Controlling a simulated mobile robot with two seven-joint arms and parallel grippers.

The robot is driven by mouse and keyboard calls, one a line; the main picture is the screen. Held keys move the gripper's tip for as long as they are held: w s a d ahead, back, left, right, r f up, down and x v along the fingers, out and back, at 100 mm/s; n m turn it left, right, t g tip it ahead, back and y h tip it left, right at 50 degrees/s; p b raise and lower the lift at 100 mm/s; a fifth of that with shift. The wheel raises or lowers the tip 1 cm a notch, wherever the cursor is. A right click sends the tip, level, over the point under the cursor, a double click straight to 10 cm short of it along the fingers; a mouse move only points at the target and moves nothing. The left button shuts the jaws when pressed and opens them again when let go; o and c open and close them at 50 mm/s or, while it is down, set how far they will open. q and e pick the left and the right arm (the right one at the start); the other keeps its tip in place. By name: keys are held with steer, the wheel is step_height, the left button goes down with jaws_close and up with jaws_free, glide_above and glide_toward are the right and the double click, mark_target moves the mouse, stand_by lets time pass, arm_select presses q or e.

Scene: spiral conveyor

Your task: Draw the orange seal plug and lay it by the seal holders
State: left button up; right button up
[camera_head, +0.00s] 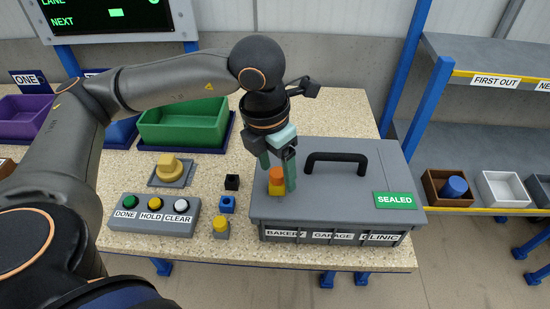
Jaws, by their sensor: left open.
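The orange seal plug (277,173) stands upright at the left side of the lid of a grey box (340,205), with a yellow part (276,190) just below it. My left gripper (278,183) points down over the plug, open, with its greenish fingers on either side of it. I cannot tell whether a finger touches the plug. My right gripper is out of view.
The box has a black handle (336,158) and a green SEALED label (395,200). A button panel (152,215), a yellow knob (170,166) and a green bin (184,122) are to the left. A shelf (480,135) is at right. Bare table shows around the holders.

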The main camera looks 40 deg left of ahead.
arm_select(q)
jaws_close()
stand_by(1.1)
